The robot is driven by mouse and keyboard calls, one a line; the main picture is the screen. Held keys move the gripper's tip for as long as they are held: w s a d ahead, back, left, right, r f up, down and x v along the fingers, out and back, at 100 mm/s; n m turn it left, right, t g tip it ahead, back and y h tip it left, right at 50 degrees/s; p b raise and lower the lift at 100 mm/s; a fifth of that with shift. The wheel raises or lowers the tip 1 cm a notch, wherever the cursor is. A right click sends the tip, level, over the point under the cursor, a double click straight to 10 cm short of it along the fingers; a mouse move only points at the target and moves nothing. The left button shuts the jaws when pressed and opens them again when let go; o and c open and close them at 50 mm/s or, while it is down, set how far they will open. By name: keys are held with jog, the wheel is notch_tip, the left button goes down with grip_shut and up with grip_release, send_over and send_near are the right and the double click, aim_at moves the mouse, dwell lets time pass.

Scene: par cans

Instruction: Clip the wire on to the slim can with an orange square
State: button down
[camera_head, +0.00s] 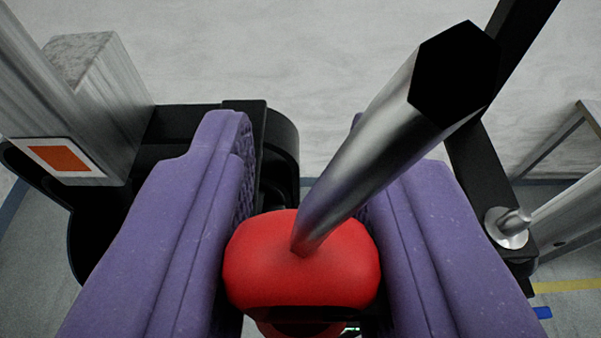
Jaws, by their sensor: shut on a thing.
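My gripper (298,165) has two purple fingers closed on a rounded red piece (302,262). A shiny metal rod (375,135) with a dark hexagonal end rises from the red piece toward the upper right. I cannot tell whether these belong to the wire; no loose wire shows clearly. An orange square (60,158) in a white frame is at the left, on the lower end of a grey metal body (75,105). That body leans in from the upper left, only partly in view, and my gripper is to its right. The left finger hides part of what lies beside it.
A black bracket (185,128) with rounded ends lies behind the left finger. A black bar (490,190) runs down the right side to a metal bolt (507,226). A grey metal tube (572,218) is at the right edge. Pale floor shows behind, with a yellow stripe (570,286).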

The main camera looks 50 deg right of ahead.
jog(key=shift+w+d+f+p, duration=0.15)
jog(key=shift+w+p, duration=0.7)
jog(key=shift+w, duration=1.5)
jog(key=shift+f, duration=1.2)
dwell(0.7)
jog(key=c, duration=0.8)
grip_release()
jog(key=shift+o, duration=0.2)
jog(key=v, duration=0.7)
jog(key=shift+s+a, duration=0.25)
jog(key=shift+s, duration=0.05)
